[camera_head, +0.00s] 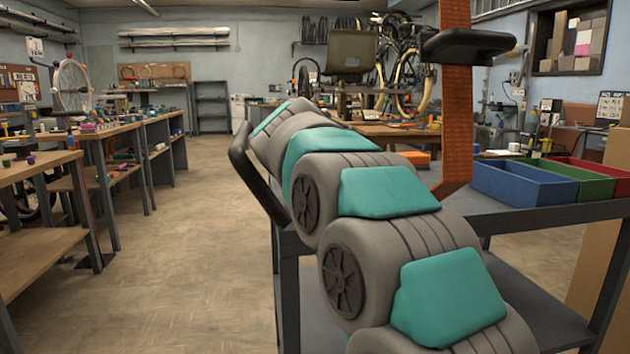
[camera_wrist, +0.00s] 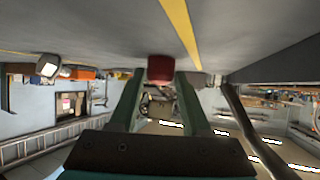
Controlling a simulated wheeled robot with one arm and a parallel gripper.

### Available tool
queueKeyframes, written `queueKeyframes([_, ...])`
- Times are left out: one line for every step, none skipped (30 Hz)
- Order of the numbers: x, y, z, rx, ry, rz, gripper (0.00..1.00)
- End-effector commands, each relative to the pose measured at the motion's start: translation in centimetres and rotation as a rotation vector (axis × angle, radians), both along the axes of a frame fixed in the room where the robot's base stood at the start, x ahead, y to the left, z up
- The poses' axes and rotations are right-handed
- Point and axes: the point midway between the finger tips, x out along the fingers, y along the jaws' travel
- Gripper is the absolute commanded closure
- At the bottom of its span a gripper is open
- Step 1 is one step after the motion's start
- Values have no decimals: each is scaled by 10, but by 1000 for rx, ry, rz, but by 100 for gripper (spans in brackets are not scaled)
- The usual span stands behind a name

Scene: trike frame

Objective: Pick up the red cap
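The wrist view is upside down, with a grey surface across its top. A small dark red piece, which looks like the red cap (camera_wrist: 160,67), shows against that surface. My gripper (camera_wrist: 160,80) points towards it with two dark green fingers apart, one on each side of the cap in the picture. The gripper looks open, with gaps beside the cap. I cannot tell how far the cap is from the fingertips. In the head view my own arm covers much of the metal cart (camera_head: 492,211), and neither the cap nor the fingers can be seen.
A blue bin (camera_head: 520,182), a green bin (camera_head: 590,178) and a red bin (camera_head: 603,171) stand on the cart's right side. An orange upright (camera_head: 457,120) rises beside my arm. A yellow strip (camera_wrist: 182,25) lies near the cap. Workbenches (camera_head: 95,135) line the left; floor between is clear.

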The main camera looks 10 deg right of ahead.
Motion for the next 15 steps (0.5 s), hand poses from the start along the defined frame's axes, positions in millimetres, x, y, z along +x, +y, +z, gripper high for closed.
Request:
queueKeyframes([0, 0, 0, 0, 0, 0, 59])
queueKeyframes([0, 0, 0, 0, 0, 0, 63])
queueKeyframes([0, 0, 0, 0, 0, 0, 67])
queueKeyframes([0, 0, 0, 0, 0, 0, 71])
queueKeyframes([0, 0, 0, 0, 0, 0, 74])
queueKeyframes([0, 0, 0, 0, 0, 0, 78])
queueKeyframes([0, 0, 0, 0, 0, 0, 82])
queueKeyframes([0, 0, 0, 0, 0, 0, 85])
queueKeyframes([0, 0, 0, 0, 0, 0, 90])
queueKeyframes([0, 0, 0, 0, 0, 0, 93])
queueKeyframes([0, 0, 0, 0, 0, 0, 96])
queueKeyframes([0, 0, 0, 0, 0, 0, 100])
queueKeyframes([0, 0, 0, 0, 0, 0, 100])
queueKeyframes([0, 0, 0, 0, 0, 0, 100])
queueKeyframes([0, 0, 0, 0, 0, 0, 100])
